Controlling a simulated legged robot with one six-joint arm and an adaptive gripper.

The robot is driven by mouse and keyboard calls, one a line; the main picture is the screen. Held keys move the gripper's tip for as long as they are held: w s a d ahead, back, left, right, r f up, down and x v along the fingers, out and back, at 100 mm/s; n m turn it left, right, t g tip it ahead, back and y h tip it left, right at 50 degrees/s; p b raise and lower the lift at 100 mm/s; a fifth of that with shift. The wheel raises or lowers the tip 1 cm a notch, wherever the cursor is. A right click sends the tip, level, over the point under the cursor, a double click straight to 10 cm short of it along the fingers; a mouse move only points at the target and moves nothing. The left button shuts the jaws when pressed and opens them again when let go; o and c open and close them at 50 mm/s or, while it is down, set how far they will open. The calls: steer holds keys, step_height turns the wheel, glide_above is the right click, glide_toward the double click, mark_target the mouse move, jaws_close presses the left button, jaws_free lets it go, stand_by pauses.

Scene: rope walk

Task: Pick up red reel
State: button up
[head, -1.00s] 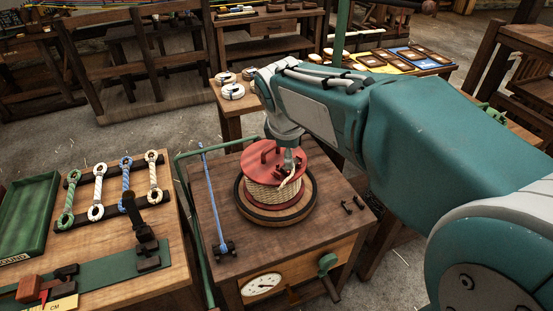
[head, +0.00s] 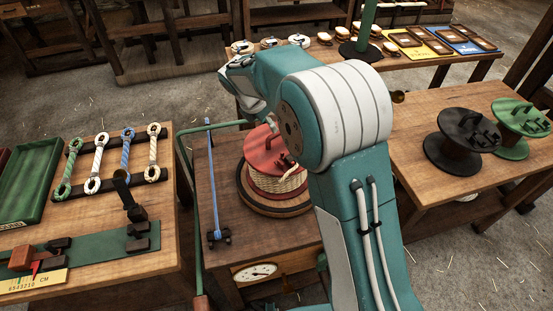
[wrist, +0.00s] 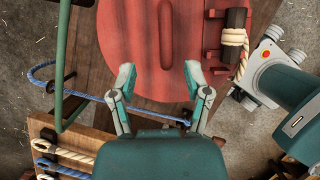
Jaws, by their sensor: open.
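The red reel (head: 262,148), wound with pale rope, stands upright on a dark-rimmed round turntable (head: 247,200) on the small wooden table in the head view. My arm hides part of its right side. In the wrist view the red reel's top flange (wrist: 150,35) fills the upper middle, with a raised red handle bar and a dark peg with rope tied on it. My gripper (wrist: 160,77) is open and empty, its two fingertips apart over the near edge of the flange. In the head view my gripper is hidden behind my arm.
A black reel (head: 465,140) and a green reel (head: 518,125) stand on the right table. The left bench holds rope samples (head: 125,160) and a green tray (head: 28,180).

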mark_target(279, 155)
steer(key=shift+w+d+f, duration=0.2)
steer(key=shift+d+f, duration=0.7)
steer(key=shift+d, duration=0.25)
steer(key=x, duration=0.3)
steer(key=shift+a+f, duration=0.25)
steer(key=shift+f, duration=0.15)
steer(key=shift+w+a+f, duration=0.1)
steer(key=shift+a+f, duration=0.1)
steer(key=shift+f, duration=0.2)
steer(key=shift+d, duration=0.35)
jaws_close()
steer(key=shift+a+r, duration=0.15)
